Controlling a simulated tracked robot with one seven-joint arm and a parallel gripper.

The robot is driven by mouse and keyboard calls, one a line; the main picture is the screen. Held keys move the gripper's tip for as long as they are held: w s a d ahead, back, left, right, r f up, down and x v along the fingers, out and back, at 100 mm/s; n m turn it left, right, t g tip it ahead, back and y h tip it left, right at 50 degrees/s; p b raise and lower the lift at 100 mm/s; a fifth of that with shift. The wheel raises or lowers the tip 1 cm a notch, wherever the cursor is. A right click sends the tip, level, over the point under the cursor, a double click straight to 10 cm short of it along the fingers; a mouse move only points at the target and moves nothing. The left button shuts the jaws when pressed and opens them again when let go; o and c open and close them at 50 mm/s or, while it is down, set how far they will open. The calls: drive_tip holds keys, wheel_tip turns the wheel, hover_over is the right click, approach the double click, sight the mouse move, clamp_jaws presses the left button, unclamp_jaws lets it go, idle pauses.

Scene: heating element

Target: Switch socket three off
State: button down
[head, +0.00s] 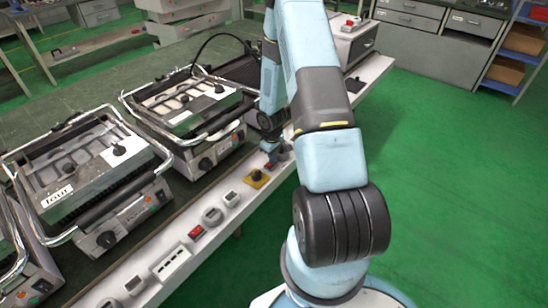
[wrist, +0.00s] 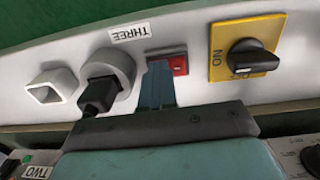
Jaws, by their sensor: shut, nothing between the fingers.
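In the wrist view, the upside-down label THREE (wrist: 130,32) marks a spot on the white rail. Below it are a round grey socket (wrist: 122,64) with a black plug (wrist: 98,96) in it and a small red switch (wrist: 180,65). My gripper (wrist: 158,66) is shut and empty. Its fingertips are in front of the left part of the red switch and hide that part. I cannot tell whether they touch it. In the head view my gripper (head: 270,160) is low over the rail, beyond the yellow switch; its tips are unclear.
A yellow rotary switch with a black knob (wrist: 253,58) is right of the red switch; it also shows in the head view (head: 257,179). A square white socket (wrist: 50,88) is at left. Contact grills (head: 80,170) line the bench. Another red switch (head: 195,232) is nearer.

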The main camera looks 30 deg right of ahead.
drive_tip(key=shift+s+a+f, duration=0.3)
drive_tip(key=shift+s+a, duration=0.35)
drive_tip(key=shift+a, duration=0.1)
drive_tip(key=shift+w+r, duration=0.15)
drive_tip(key=shift+r, duration=0.4)
wheel_tip(320, 180, up, 23)
drive_tip(key=shift+r, duration=0.2)
drive_tip(key=shift+a+f+h, duration=0.1)
drive_tip(key=shift+a+h, duration=0.2)
drive_tip(key=shift+a, duration=0.15)
drive_tip(key=shift+a, duration=0.1)
idle(0.6)
idle(0.4)
drive_tip(key=d+f, duration=0.1)
drive_tip(key=f, duration=1.4)
drive_tip(key=w+d+f, duration=0.1)
drive_tip(key=f, duration=0.7)
drive_tip(key=shift+d+f, duration=0.25)
drive_tip(key=shift+d, duration=0.05)
